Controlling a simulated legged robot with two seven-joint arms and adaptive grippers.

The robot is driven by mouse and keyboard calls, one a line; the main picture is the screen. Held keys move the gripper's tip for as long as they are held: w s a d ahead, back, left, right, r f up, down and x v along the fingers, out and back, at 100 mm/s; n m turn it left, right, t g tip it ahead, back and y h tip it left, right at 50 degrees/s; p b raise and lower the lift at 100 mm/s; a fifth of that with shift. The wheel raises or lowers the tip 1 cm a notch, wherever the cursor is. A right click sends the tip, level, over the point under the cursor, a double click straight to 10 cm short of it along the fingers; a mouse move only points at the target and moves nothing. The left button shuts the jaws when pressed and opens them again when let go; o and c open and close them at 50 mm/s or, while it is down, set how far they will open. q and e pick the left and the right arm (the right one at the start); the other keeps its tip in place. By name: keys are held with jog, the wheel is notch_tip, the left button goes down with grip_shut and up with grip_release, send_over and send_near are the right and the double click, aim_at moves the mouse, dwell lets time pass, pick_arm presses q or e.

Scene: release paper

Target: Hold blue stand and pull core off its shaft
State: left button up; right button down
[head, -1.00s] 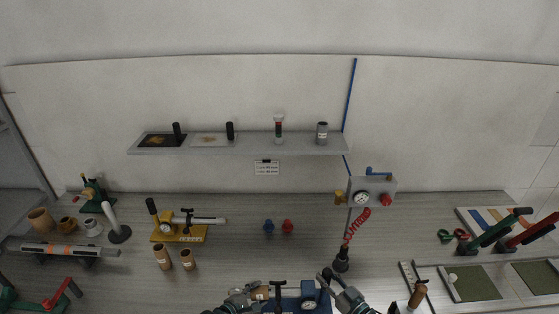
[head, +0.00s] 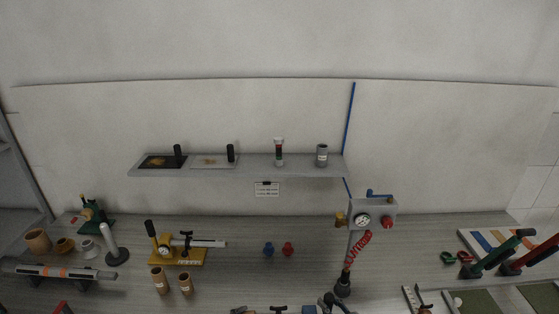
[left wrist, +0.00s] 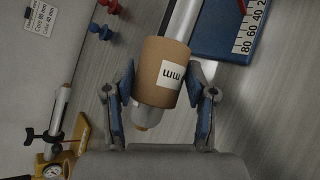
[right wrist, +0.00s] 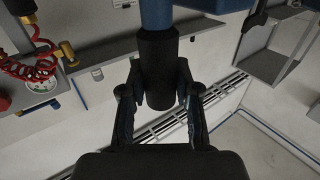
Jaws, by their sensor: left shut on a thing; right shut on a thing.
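The cardboard core (left wrist: 164,62), a brown tube with a white label, is around a silver shaft (left wrist: 181,20) in the left wrist view. A pale tip shows beyond its lower end. My left gripper (left wrist: 160,78) is shut on the core, one finger on each side. The blue stand (left wrist: 226,28) with a white scale lies at upper right there. In the right wrist view my right gripper (right wrist: 158,78) is shut on a black grip (right wrist: 158,62) below a blue post (right wrist: 156,14). In the head view the stand (head: 309,309) is mostly cut off by the bottom edge.
A gauge box (head: 372,212) with a red coiled hose (head: 358,245) stands behind and right of the stand. Blue (head: 268,249) and red (head: 288,248) pegs stand behind it. Two loose cores (head: 159,280) and a yellow gauge stand (head: 180,256) are left. Bare bench lies between.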

pick_arm(q)
jog(key=shift+a+f, duration=0.25)
jog(key=shift+a, duration=0.15)
pick_arm(e)
jog(key=shift+w+d+r, duration=0.1)
jog(key=shift+d, duration=0.15)
pick_arm(q)
jog(key=shift+a, duration=1.55)
grip_shut()
jog(key=shift+a, duration=0.9)
jog(key=shift+a+r, duration=0.15)
jog(key=shift+a, duration=0.6)
pick_arm(e)
jog(key=shift+a, duration=0.2)
pick_arm(q)
jog(key=shift+r, duration=0.15)
pick_arm(e)
jog(key=shift+a, duration=0.1)
pick_arm(q)
jog(key=shift+w+a, duration=0.1)
jog(key=shift+a, duration=0.05)
